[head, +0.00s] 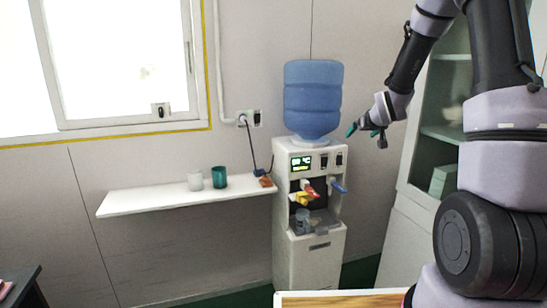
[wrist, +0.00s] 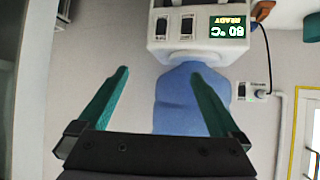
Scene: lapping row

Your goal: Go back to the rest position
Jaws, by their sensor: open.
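My gripper (head: 366,135) is raised in the air just right of the water dispenser's blue bottle (head: 313,98) in the head view. Its two teal fingers stand apart and empty in the wrist view (wrist: 159,73). That view is upside down, with the bottle (wrist: 178,100) showing between and beyond the fingers. The white dispenser (head: 308,255) stands against the wall, its lit display reading 80 °C and READY in the wrist view (wrist: 229,27). It has red, yellow and blue taps, and a clear cup (head: 303,221) stands in its bay.
A white wall shelf (head: 150,200) left of the dispenser holds a white cup (head: 195,181), a teal cup (head: 219,177) and a small orange-brown item (head: 265,182). A glass-fronted cabinet (head: 405,225) stands at right. A wooden-topped surface (head: 335,300) is at the bottom edge.

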